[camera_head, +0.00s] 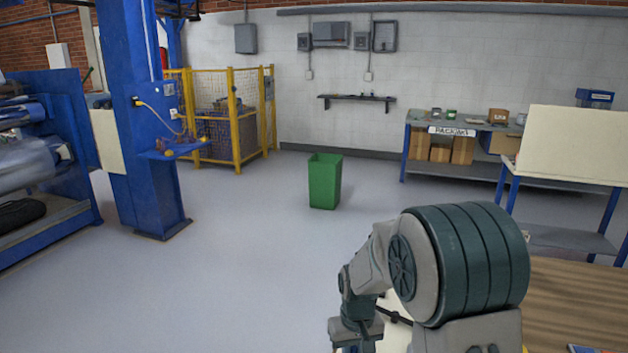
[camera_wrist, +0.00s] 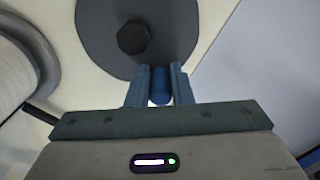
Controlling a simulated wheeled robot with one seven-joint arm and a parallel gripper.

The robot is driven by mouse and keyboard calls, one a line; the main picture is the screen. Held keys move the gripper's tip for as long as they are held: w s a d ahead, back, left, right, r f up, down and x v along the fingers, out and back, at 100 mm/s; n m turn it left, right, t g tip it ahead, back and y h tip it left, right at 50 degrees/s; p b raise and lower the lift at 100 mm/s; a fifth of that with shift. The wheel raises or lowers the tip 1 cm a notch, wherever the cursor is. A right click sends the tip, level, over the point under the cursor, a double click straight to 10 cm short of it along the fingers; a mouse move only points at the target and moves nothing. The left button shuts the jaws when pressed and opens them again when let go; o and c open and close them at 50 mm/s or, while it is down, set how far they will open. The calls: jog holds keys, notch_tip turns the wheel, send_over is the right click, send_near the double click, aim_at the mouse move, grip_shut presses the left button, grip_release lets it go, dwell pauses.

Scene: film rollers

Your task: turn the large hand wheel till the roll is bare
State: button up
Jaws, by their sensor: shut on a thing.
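In the wrist view, the hand wheel (camera_wrist: 108,38) is a dark grey disc with a black hexagonal hub (camera_wrist: 133,37), set against a cream panel. A blue handle (camera_wrist: 160,92) stands at its lower right edge. My gripper (camera_wrist: 161,76) is shut around this handle, one finger on each side. Part of a pale grey roll (camera_wrist: 18,72) shows at the left edge; how much film is on it I cannot tell.
In the head view, a blue machine with rollers (camera_head: 25,165) stands at the left beside a blue column (camera_head: 140,120). A green bin (camera_head: 325,182) stands on open grey floor. A packing bench (camera_head: 468,128) is at the back right. A wooden top (camera_head: 575,305) lies right of my arm.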

jog(key=shift+s+a+r, duration=0.1)
jog(key=shift+s+a, duration=0.9)
jog(key=shift+s, duration=0.5)
jog(key=o, duration=1.2)
jog(key=shift+c, duration=0.3)
jog(key=shift+w+d, duration=0.1)
jog(key=shift+d, duration=0.05)
jog(key=shift+c, duration=0.8)
jog(key=shift+o, duration=0.3)
